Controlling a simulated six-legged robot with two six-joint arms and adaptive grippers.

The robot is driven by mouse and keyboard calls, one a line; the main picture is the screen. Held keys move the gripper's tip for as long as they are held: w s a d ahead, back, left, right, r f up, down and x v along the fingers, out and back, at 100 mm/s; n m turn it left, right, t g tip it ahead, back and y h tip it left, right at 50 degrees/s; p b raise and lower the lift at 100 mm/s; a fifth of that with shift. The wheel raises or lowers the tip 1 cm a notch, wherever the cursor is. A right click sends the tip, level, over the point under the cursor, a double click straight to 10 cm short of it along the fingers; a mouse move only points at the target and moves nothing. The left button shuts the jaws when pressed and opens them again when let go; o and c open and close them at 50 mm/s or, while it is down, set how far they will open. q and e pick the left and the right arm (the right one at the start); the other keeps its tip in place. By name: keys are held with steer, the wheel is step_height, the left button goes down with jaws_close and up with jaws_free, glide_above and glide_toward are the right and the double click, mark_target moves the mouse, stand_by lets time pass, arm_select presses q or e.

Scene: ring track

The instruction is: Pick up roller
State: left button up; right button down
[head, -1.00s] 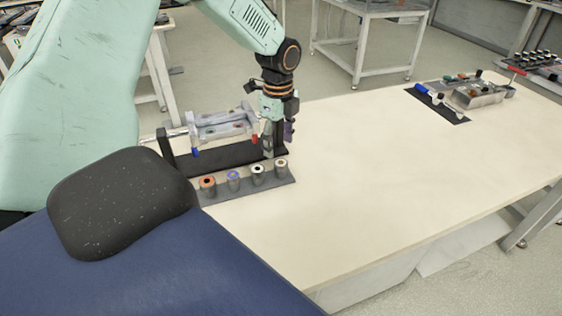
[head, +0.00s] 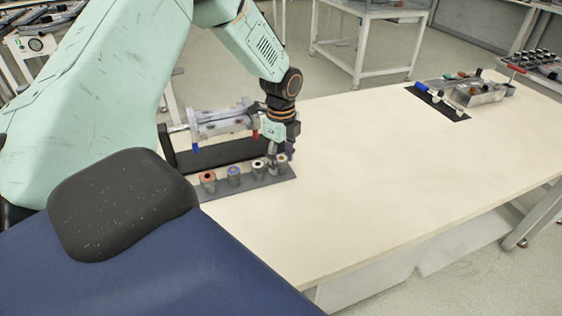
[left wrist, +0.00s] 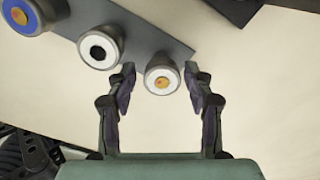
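Several short rollers stand upright in a row on a dark grey strip (head: 220,190) in the head view. The left one is orange-topped (head: 208,180), then comes a blue-topped roller (head: 234,175) and a white one with a black centre (head: 258,169). The rightmost roller, white with an orange-yellow centre (left wrist: 162,80), shows in the left wrist view. My left gripper (head: 279,160) is over that right end. In the left wrist view its two fingers (left wrist: 160,85) are open, one on each side of this roller, with gaps visible. My right gripper is not in view.
A grey metal fixture (head: 222,122) with blue and red parts stands behind the strip. A dark mat (head: 440,102) with tools and metal blocks lies at the far right. The middle of the table (head: 360,170) is clear.

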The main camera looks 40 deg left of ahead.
arm_select(q)
steer(key=shift+w+f, duration=0.15)
steer(key=shift+w, duration=0.05)
steer(key=c, duration=0.4)
steer(key=shift+s, duration=0.15)
steer(key=c, duration=0.5)
jaws_close()
